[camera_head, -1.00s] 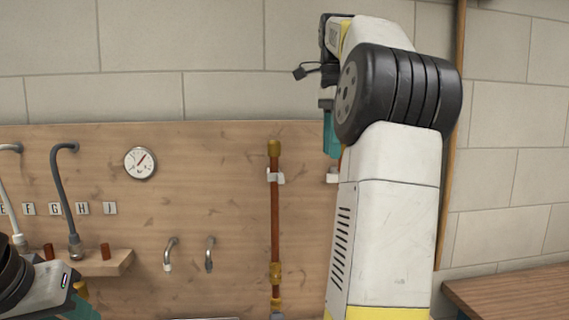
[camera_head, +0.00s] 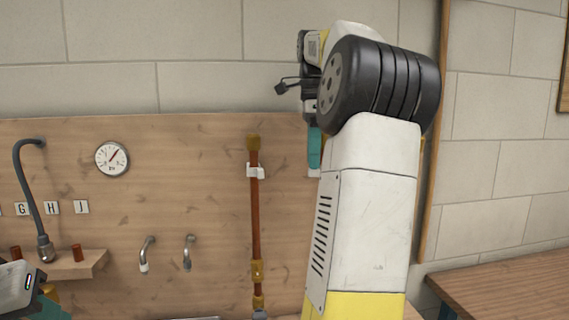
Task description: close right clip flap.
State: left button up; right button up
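A white pipe clip (camera_head: 255,172) on the board is around or against the upright copper pipe (camera_head: 255,205). A second white clip (camera_head: 314,173) shows only as a small piece to its right, mostly hidden by my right gripper and arm; its flap cannot be made out. My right gripper (camera_head: 314,150) points down, its teal finger just above or in front of this second clip; contact and opening cannot be told. My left gripper (camera_head: 45,306) is at the bottom left corner, mostly cut off by the frame edge.
A gauge (camera_head: 112,158), a grey bent hose (camera_head: 30,195), a small wooden shelf (camera_head: 80,265) and two bent spouts (camera_head: 147,253) are on the wooden board (camera_head: 190,200). A wooden table (camera_head: 510,290) stands at the lower right. My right arm covers the board's right part.

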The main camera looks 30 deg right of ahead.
jog(key=shift+f, duration=1)
grip_shut()
